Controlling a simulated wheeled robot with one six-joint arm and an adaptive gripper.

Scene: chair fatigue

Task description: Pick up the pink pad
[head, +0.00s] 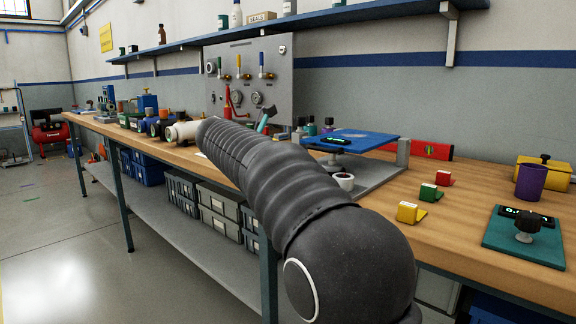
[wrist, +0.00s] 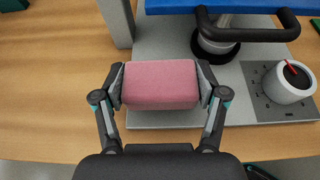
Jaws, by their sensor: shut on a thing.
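The pink pad (wrist: 160,84) is a soft-looking block in the middle of the wrist view. My gripper (wrist: 161,88) is shut on it, with one finger against its left side and one against its right side. The pad is over the front part of a grey plate (wrist: 150,50); I cannot tell whether it touches the plate. In the head view my dark arm hides the gripper and the pad.
Yellow (head: 410,212), green (head: 430,192) and red (head: 443,178) blocks and a teal scale-like device (head: 524,235) are on the bench's right.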

